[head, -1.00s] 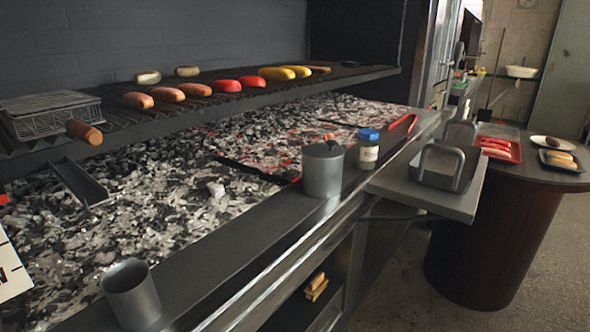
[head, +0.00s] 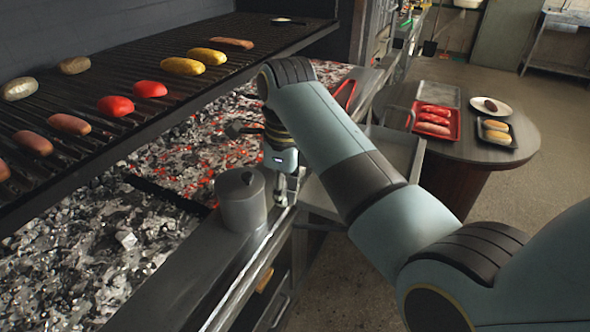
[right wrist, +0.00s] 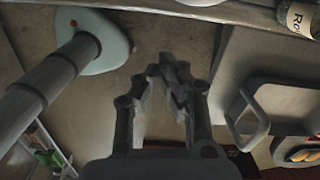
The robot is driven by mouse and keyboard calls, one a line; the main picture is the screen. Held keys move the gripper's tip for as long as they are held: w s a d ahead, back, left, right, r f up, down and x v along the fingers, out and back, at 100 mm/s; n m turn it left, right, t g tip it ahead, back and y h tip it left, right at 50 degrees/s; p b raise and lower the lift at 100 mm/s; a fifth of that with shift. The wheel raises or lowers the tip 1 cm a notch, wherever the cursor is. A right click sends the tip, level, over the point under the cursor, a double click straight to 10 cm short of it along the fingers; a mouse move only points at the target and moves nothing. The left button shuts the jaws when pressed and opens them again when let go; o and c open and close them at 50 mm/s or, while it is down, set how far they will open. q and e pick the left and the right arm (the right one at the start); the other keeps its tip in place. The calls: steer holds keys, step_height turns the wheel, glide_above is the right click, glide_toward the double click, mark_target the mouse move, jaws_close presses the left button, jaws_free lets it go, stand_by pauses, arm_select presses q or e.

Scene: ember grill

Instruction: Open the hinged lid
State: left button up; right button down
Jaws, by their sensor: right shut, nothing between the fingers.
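A grey metal pot (head: 241,205) stands on the counter ledge beside the coals. The pot does not show there. My left gripper is not in view.
A grill rack (head: 215,72) with sausages and vegetables hangs over glowing coals (head: 75,255). A labelled jar (right wrist: 300,18) and a handled metal piece (right wrist: 245,110) lie right in the wrist view. A round table (head: 510,150) holds a red tray (head: 455,131) and a plate (head: 490,106).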

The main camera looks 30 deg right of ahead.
mark_target(262, 189)
steer(key=w+a+r+t+p, duration=0.1)
steer(key=w+r+p, duration=0.1)
steer(key=w+r, duration=0.5)
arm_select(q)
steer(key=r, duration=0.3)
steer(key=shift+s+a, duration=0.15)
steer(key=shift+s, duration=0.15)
arm_select(e)
steer(key=f, duration=0.8)
steer(key=shift+s+a+f, duration=0.15)
steer(key=shift+s+a, duration=0.1)
steer(key=shift+a, duration=0.05)
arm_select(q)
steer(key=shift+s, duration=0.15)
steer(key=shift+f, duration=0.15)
